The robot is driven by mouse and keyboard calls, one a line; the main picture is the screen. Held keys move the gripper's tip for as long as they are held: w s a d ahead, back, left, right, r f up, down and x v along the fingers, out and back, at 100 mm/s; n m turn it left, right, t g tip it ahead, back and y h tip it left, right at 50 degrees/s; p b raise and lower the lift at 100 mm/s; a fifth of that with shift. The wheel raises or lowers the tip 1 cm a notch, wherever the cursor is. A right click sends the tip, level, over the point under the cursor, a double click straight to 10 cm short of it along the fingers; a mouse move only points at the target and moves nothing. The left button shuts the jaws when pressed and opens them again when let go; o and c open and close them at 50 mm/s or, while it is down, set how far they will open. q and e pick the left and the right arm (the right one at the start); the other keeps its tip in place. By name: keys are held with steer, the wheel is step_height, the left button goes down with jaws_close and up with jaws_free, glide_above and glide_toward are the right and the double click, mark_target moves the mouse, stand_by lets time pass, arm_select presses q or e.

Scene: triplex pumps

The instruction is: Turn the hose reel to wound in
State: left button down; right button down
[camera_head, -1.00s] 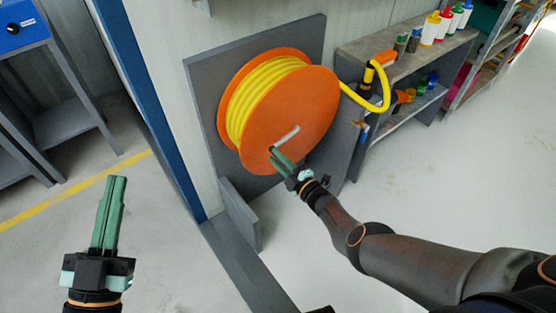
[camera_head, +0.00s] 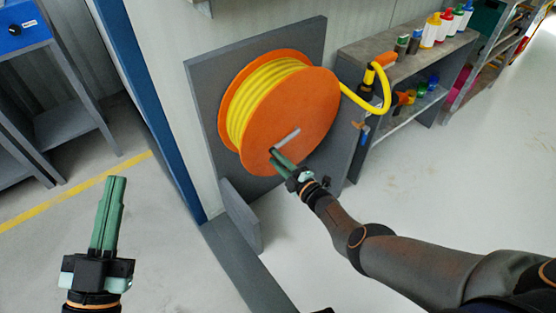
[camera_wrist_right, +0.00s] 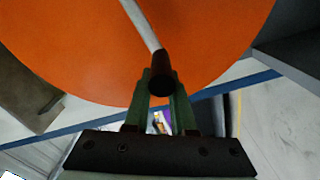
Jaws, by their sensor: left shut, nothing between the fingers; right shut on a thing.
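The hose reel (camera_head: 305,108) has orange discs with yellow hose (camera_head: 262,92) wound between them, and stands on a grey panel. A pale crank arm (camera_head: 286,139) lies across its front disc and ends in a dark handle (camera_wrist_right: 161,75), clear in the right wrist view. My right gripper (camera_head: 278,158) is shut on this handle at the disc's lower edge; its fingers (camera_wrist_right: 161,92) sit either side of it in the wrist view. My left gripper (camera_head: 115,180) is shut and empty, pointing up over the floor at the lower left, away from the reel.
A blue post (camera_head: 150,105) stands left of the reel. A grey bench (camera_head: 55,95) is at the far left. The floor in front is clear.

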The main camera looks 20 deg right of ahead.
steer(key=shift+w+d+r+h, duration=0.15)
steer(key=shift+w+d+r, duration=0.1)
steer(key=shift+d, duration=0.3)
steer(key=shift+w+d+r+h, duration=0.15)
steer(key=shift+w+d+r, duration=0.1)
steer(key=shift+d, duration=0.3)
steer(key=c, duration=0.7)
jaws_free()
steer(key=shift+o, duration=0.2)
steer(key=shift+s+f, duration=0.1)
steer(key=shift+s+a+f, duration=0.1)
steer(key=shift+s+a, duration=0.05)
steer(key=shift+a, duration=0.25)
